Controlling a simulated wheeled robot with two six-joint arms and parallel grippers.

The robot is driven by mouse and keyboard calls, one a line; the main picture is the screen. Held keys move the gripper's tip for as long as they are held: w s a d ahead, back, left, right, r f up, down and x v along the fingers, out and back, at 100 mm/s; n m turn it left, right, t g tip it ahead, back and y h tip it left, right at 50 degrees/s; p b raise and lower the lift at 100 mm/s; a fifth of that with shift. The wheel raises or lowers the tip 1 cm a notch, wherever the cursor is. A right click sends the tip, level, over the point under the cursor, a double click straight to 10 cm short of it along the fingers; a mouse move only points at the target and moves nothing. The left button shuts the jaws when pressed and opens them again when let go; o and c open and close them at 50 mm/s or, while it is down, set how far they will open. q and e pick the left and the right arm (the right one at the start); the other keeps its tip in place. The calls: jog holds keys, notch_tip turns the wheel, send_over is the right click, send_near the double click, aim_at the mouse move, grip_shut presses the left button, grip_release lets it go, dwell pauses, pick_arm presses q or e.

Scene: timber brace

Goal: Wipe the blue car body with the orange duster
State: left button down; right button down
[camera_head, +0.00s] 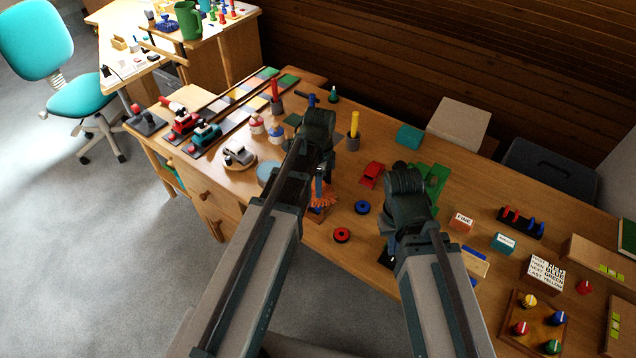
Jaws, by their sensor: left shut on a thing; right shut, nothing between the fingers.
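The orange duster (325,198) hangs below my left gripper (320,175), near the table's front edge. My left gripper is shut on the duster. A bit of blue (318,209) and a brown wooden piece (316,216) show just under the duster's strands. I cannot tell for sure whether this is the blue car body, as the duster and my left arm cover most of it. I also cannot tell whether the duster touches it. My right gripper (392,254) is shut and empty, over the front edge to the right, partly hidden by its own arm.
A red car (372,174), a blue ring (362,207) and a red ring (342,235) lie between my arms. A grey cup with a yellow rod (353,140) stands behind. Green parts (437,178) lie beyond my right arm. Blocks and a peg board (535,322) crowd the right.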

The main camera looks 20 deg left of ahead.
pick_arm(q)
jog(key=shift+r+p, duration=2.95)
jog(key=shift+r, duration=0.05)
notch_tip(320, 180, up, 3)
jog(key=p, duration=0.3)
jog(key=shift+a, duration=0.15)
